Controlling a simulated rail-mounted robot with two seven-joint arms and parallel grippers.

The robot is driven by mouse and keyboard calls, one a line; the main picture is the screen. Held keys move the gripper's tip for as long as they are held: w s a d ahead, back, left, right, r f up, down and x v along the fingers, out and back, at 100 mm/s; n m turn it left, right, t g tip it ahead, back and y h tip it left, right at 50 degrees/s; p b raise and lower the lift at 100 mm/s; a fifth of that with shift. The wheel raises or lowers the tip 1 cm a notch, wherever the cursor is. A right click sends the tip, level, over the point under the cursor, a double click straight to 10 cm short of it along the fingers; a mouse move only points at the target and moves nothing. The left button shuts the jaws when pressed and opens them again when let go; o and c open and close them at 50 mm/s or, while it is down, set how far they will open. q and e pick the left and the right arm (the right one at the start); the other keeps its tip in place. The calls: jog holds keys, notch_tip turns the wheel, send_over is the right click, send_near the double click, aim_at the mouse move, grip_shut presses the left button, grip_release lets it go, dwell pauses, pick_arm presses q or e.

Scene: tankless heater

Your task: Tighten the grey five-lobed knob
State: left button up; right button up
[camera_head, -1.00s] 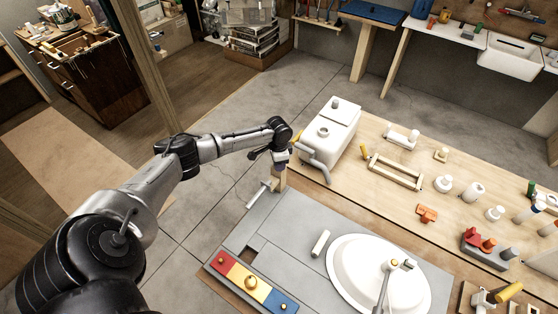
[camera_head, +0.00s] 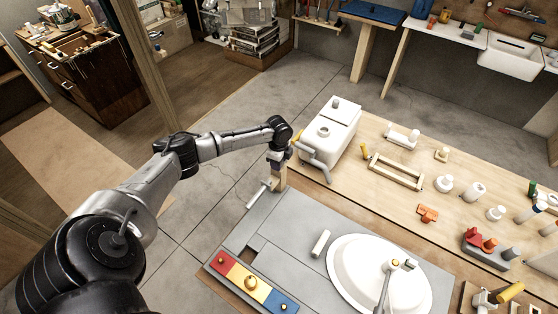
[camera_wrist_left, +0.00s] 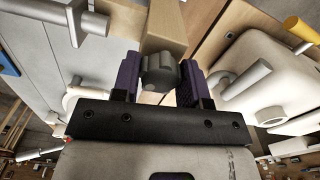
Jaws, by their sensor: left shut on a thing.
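The grey lobed knob (camera_wrist_left: 161,72) is on the end of a wooden post (camera_wrist_left: 178,28) in the left wrist view. My left gripper (camera_wrist_left: 160,82) has its two purple-padded fingers on either side of the knob and is shut on it. In the head view my left gripper (camera_head: 279,156) is at the wooden post (camera_head: 279,178), at the far left corner of the bench; the knob is hidden there behind my wrist. My right gripper is not in view.
A white tank (camera_head: 330,138) with a grey curved pipe (camera_head: 314,158) stands close right of my gripper. A grey T-shaped bar (camera_head: 258,194) juts out left of the post. A white basin (camera_head: 350,270) and a coloured board (camera_head: 250,283) are nearer; several small parts lie right.

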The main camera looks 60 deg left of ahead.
pick_arm(q)
jog(key=shift+f, duration=0.25)
jog(key=m+b, duration=0.1)
jog(key=m, duration=0.4)
jog(key=o, duration=0.9)
jog(key=shift+r+p, duration=0.2)
jog(key=shift+p, duration=0.1)
jog(key=n+p, duration=0.2)
jog(key=p, duration=0.1)
jog(key=shift+r+n, duration=0.25)
jog(key=shift+n, duration=0.15)
jog(key=shift+f+n+p, duration=0.1)
jog(key=shift+n+p, duration=0.6)
jog(key=shift+n, duration=0.2)
jog(key=shift+f+n, duration=0.15)
jog(key=shift+n, duration=0.45)
